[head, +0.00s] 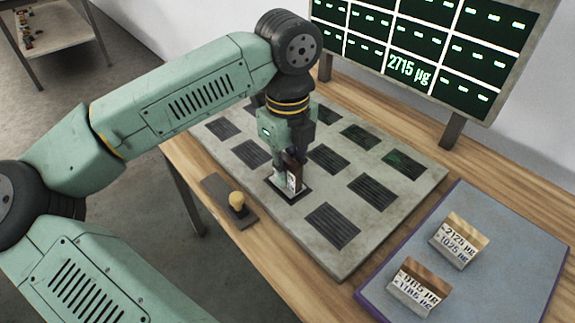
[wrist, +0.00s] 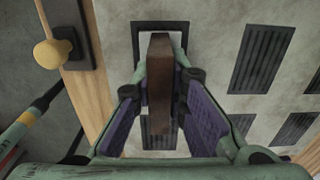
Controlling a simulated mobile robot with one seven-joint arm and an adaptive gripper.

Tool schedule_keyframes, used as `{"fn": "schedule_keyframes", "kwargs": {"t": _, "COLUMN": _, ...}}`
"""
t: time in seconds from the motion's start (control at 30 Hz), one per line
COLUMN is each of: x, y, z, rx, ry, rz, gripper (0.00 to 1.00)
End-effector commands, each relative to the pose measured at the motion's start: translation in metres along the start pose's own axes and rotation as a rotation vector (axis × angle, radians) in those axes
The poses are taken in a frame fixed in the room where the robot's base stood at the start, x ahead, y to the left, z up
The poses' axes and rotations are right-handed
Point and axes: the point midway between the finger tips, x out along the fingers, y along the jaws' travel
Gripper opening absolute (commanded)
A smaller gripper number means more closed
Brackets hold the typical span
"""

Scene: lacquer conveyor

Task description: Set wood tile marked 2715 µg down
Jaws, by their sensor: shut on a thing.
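The wood tile (head: 293,176) is upright between the fingers of my gripper (head: 286,180), with a brown face and a pale edge showing; its marking cannot be read. In the wrist view the brown tile (wrist: 159,75) stands between the two purple-padded fingers (wrist: 160,105). The gripper is shut on it, low over a black-framed pad (head: 272,190) of the grey slab (head: 350,250). Whether the tile touches the pad cannot be told. The screen (head: 430,45) shows 2715 µg in one cell and dashes in others.
Several dark ribbed pads (head: 332,225) cover the slab. A yellow knob (head: 238,202) on a dark plate sits at its left edge. A blue-grey mat (head: 485,290) at right holds two marked tiles, one wooden-topped (head: 460,238), the other nearer (head: 418,287). Other pads look empty.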

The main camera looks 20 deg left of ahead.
Motion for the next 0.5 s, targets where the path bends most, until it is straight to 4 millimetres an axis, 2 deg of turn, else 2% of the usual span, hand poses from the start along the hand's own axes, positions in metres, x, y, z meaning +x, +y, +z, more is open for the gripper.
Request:
{"fn": "schedule_keyframes", "kwargs": {"t": 0.3, "x": 0.0049, "y": 0.0001, "z": 0.0002, "rx": -0.001, "ry": -0.001, "rz": 0.0, "gripper": 0.0}}
{"fn": "schedule_keyframes", "kwargs": {"t": 0.33, "x": 0.0047, "y": 0.0002, "z": 0.0002, "rx": -0.001, "ry": -0.001, "rz": 0.0, "gripper": 0.14}}
{"fn": "schedule_keyframes", "kwargs": {"t": 0.5, "x": 0.0034, "y": 0.0001, "z": 0.0001, "rx": -0.001, "ry": 0.0, "rz": 0.0, "gripper": 0.25}}
